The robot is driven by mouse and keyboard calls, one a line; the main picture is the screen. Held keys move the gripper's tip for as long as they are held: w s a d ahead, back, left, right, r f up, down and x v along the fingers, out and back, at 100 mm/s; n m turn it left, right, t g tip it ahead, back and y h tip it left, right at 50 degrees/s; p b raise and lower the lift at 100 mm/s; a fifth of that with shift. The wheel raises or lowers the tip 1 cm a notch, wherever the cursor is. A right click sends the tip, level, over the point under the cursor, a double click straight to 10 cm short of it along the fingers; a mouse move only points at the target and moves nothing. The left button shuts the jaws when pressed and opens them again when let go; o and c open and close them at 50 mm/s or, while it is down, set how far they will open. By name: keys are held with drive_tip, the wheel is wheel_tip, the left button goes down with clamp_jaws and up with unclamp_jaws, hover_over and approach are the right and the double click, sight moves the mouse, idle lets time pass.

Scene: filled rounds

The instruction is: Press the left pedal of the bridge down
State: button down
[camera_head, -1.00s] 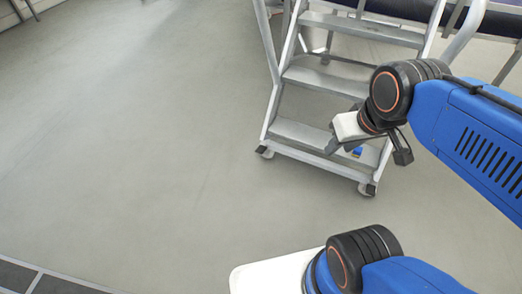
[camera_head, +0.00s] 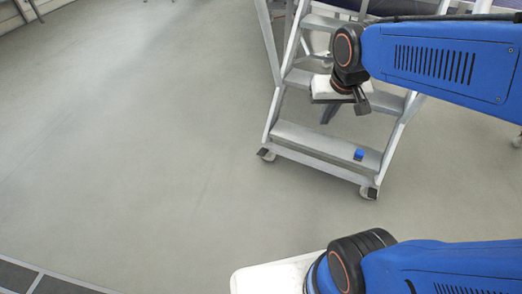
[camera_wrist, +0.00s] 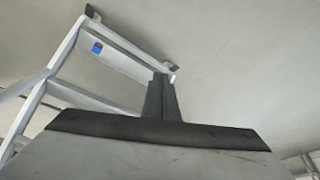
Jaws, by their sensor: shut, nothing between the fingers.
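The bridge is a grey wheeled step stand (camera_head: 300,140) right of centre in the head view. Two small black pedals sit at its foot by the casters, the left pedal (camera_head: 264,153) and the right one (camera_head: 372,193). My gripper (camera_head: 327,120) is shut and empty, above the steps and to the right of the left pedal, apart from it. In the wrist view my shut fingers (camera_wrist: 162,97) point towards the left pedal (camera_wrist: 173,68), which shows just beyond their tips. The right pedal is at the top left there (camera_wrist: 91,11).
A small blue block (camera_head: 359,154) lies on the bottom step; it also shows in the wrist view (camera_wrist: 97,48). The stand's side rails and steps are close to my gripper. The grey floor (camera_head: 140,150) left of the stand is clear.

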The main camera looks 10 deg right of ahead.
drive_tip(key=w+a+f+m, duration=0.1)
drive_tip(key=w+f, duration=0.2)
drive_tip(key=w, duration=0.5)
drive_tip(key=w+f+m, duration=0.1)
drive_tip(key=w+f, duration=0.2)
drive_tip(key=w, duration=0.5)
drive_tip(key=m+g, duration=0.2)
drive_tip(key=m, duration=0.2)
hover_over(262, 153)
drive_tip(key=s+a, duration=0.2)
wheel_tip(262, 153, down, 42)
drive_tip(key=shift+r+h, duration=0.15)
drive_tip(key=shift+h, duration=0.25)
drive_tip(key=x, duration=1)
drive_tip(key=shift+s, duration=0.15)
